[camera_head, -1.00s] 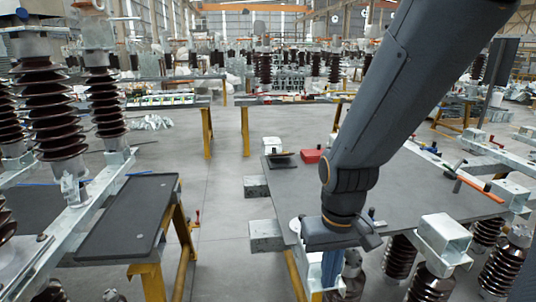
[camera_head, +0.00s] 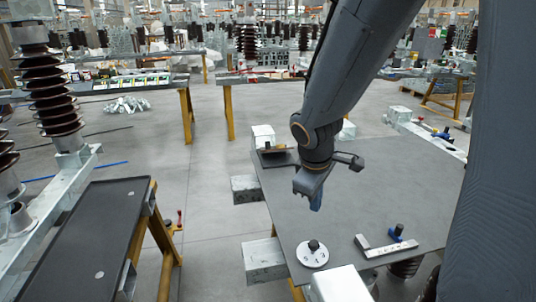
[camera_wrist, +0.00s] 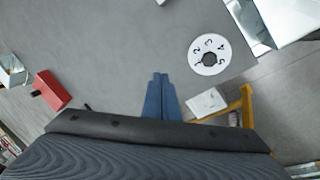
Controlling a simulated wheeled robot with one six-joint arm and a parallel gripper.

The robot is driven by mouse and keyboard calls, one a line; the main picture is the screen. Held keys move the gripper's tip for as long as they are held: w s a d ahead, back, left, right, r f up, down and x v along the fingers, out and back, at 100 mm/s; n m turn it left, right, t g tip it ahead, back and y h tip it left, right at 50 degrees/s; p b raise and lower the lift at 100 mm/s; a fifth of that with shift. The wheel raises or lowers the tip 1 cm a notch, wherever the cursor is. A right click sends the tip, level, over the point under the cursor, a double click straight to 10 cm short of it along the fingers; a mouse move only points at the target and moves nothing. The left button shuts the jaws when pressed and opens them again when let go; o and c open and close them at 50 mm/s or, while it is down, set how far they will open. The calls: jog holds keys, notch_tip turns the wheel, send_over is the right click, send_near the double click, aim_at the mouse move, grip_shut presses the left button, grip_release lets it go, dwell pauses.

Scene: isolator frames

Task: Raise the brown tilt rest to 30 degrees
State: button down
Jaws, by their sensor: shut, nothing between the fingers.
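What looks like the brown tilt rest (camera_head: 277,158) is a low dark plate with a brownish edge, lying nearly flat at the far left corner of the grey table (camera_head: 375,195). A white block stands directly behind it. I cannot read its angle. My gripper (camera_head: 316,205) is over the table, nearer than the rest and to its right, apart from it. Its blue fingers (camera_wrist: 160,97) are together with nothing between them and point down. I cannot make out the rest in the wrist view; the gripper body covers the lower part there.
A white numbered dial (camera_head: 312,253) with a black knob lies at the table's near left. A metal bar (camera_head: 385,247) with a blue-handled clamp is to its right. The white block (camera_head: 263,135) borders the rest. A red box (camera_wrist: 50,89) shows in the wrist view. The middle table is clear.

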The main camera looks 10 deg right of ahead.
jog(key=w+a+f+n+t+y+b, duration=0.1)
jog(key=w+a+n+t+b, duration=0.15)
jog(key=w+n, duration=1.15)
jog(key=w+a+n+t+y+b, duration=0.1)
jog(key=w+a+n+t+b, duration=0.15)
jog(key=w+n, duration=1.15)
jog(key=x, duration=0.3)
jog(key=b+x, duration=0.1)
jog(key=x, duration=0.1)
jog(key=b+x, duration=0.1)
jog(key=x, duration=0.2)
jog(key=shift+w+d+f, duration=0.2)
jog(key=shift+d+f, duration=0.1)
jog(key=shift+d, duration=0.05)
jog(key=shift+w+r+p, duration=0.25)
jog(key=shift+w+p, duration=0.2)
jog(key=shift+p, duration=0.1)
jog(key=r+p, duration=0.1)
jog(key=p, duration=0.1)
jog(key=w+r+p, duration=0.1)
jog(key=p, duration=0.2)
jog(key=shift+w+r+p, duration=0.3)
jog(key=shift+p, duration=0.05)
